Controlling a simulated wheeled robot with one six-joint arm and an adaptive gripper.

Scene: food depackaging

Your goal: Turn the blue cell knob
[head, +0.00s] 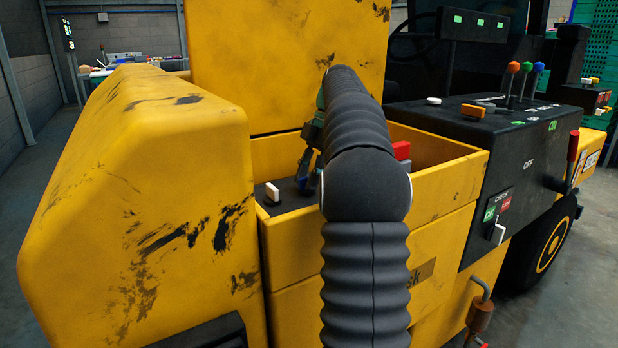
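My black ribbed arm crosses the middle of the head view and hides much of the open yellow compartment (438,165). My gripper (306,178) shows only in part, left of the arm, reaching down towards the dark panel inside the compartment. A small dark blue patch shows at its tip; I cannot tell whether it is the blue knob or part of the gripper. A white knob (272,191) stands on the panel left of the gripper. A red knob (402,150) shows right of the arm. Whether the gripper touches anything is hidden.
A large yellow cover (140,190) stands close on the left, and a raised yellow panel (285,60) is behind. On the right is a black console (500,120) with coloured levers (526,68) and a switch marked in green and red (497,205). Grey floor lies far left.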

